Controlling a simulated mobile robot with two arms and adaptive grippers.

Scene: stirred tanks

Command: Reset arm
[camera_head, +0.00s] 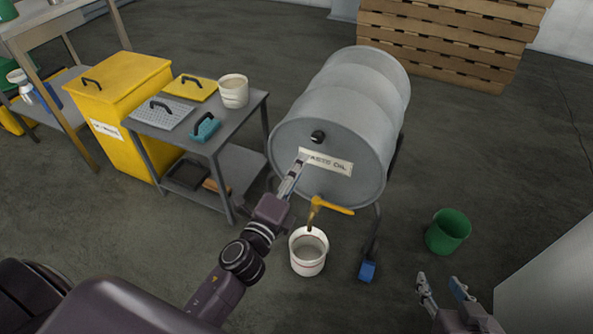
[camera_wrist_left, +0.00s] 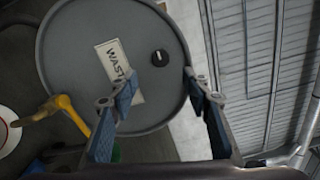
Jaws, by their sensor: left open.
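My left gripper (camera_head: 298,165) is open and empty, in front of the lower face of a grey drum (camera_head: 345,105). The drum lies on its side on a stand, with a black knob (camera_head: 317,137) and a white label (camera_head: 328,162). In the left wrist view, the open fingers (camera_wrist_left: 158,90) frame part of the drum face (camera_wrist_left: 85,45); I cannot tell the gap to it. A yellow tap (camera_head: 333,207) sits low on the drum, with a brownish streak below its spout. A white bucket (camera_head: 308,252) stands beneath. My right gripper (camera_head: 442,287) is open and empty at the lower right.
A grey cart (camera_head: 217,146) left of the drum holds a white container (camera_head: 233,92), trays and a teal tool (camera_head: 205,127). A green bucket (camera_head: 447,232) is on the floor at right. Wooden pallets (camera_head: 445,40) stand at the back.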

